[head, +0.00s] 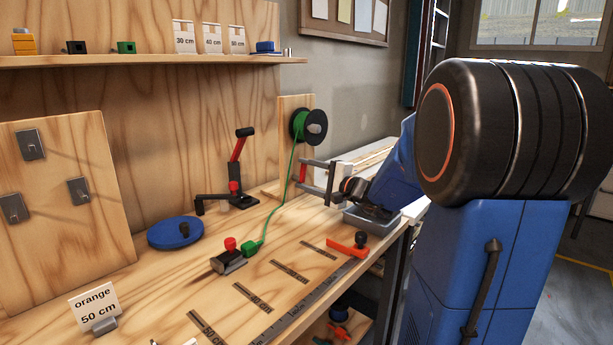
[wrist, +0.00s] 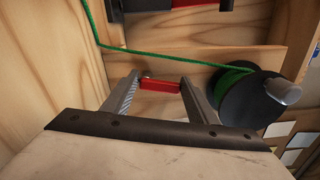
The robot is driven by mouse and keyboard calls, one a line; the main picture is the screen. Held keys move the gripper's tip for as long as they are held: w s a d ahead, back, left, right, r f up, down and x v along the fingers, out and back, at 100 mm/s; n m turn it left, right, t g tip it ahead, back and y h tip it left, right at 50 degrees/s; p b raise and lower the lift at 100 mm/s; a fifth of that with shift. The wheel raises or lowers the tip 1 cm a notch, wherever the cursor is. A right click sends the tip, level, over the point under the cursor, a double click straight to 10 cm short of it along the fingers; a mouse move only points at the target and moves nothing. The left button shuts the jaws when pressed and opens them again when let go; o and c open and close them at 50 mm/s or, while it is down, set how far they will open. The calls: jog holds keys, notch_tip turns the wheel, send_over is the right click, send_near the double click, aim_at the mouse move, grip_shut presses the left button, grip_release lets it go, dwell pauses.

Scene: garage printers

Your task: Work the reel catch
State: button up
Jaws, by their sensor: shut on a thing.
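The reel (head: 299,125) is a black spool wound with green filament, mounted on a wooden upright at the back of the bench. It also shows at the right of the wrist view (wrist: 253,97). The reel catch looks to be the small red bar (wrist: 160,86), seen below and left of the reel. My gripper (wrist: 158,84) is shut on this red bar, one finger at each end. In the head view, my gripper (head: 303,173) is below the reel, with the red piece between its fingertips. What the bar joins to is hidden.
A black stand with a red lever (head: 237,150), a blue disc (head: 175,232), a red-knobbed clamp (head: 229,258), an orange-handled tool (head: 348,248) and a grey tray (head: 372,221) stand nearby. A card (head: 95,304) reads "orange 50 cm".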

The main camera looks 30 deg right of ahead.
jog(key=shift+r, duration=0.25)
jog(key=o, duration=1)
jog(key=shift+d, duration=0.1)
jog(key=shift+c, duration=0.2)
jog(key=shift+o, duration=0.4)
jog(key=shift+f, duration=0.1)
